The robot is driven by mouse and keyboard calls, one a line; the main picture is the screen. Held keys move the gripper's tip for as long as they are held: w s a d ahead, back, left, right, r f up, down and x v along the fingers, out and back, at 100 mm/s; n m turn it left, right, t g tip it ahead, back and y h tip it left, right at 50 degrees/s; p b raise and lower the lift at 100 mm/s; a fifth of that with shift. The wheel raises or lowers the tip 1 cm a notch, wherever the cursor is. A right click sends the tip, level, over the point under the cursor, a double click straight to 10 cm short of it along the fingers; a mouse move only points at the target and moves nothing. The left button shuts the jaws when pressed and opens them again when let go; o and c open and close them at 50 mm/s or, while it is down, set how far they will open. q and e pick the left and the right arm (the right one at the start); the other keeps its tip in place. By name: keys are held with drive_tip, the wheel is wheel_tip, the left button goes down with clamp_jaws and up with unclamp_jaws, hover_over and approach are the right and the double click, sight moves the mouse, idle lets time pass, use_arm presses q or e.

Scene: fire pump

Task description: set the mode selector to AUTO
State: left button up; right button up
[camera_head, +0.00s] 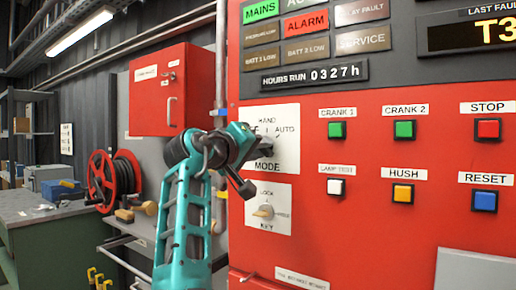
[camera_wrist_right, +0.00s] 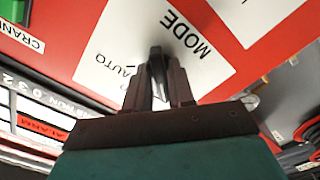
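The mode selector is a dark knob (camera_wrist_right: 157,62) on a white plate (camera_head: 285,112) marked HAND, AUTO and MODE, on the red panel. In the head view my right gripper (camera_head: 257,143) covers the plate's left part and most of the knob. In the right wrist view the two dark fingers of my right gripper (camera_wrist_right: 159,82) stand close on either side of the knob and appear closed on it. The AUTO label (camera_wrist_right: 117,57) lies left of the knob there and MODE (camera_wrist_right: 188,34) upper right. The knob's exact pointing is hidden. My left gripper is not in view.
A key switch (camera_head: 264,211) sits just below the selector plate. Push buttons, including CRANK 1 (camera_head: 337,130) and LAMP TEST (camera_head: 335,187), are to the right. A red cabinet (camera_head: 158,92) and hose reel (camera_head: 113,178) are behind on the left, beside a workbench (camera_head: 45,215).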

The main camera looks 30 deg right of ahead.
clamp_jaws()
drive_tip(key=shift+m, duration=0.3)
drive_tip(key=m+b, duration=0.1)
drive_tip(key=m, duration=1.8)
drive_tip(key=shift+w, duration=0.1)
idle(0.5)
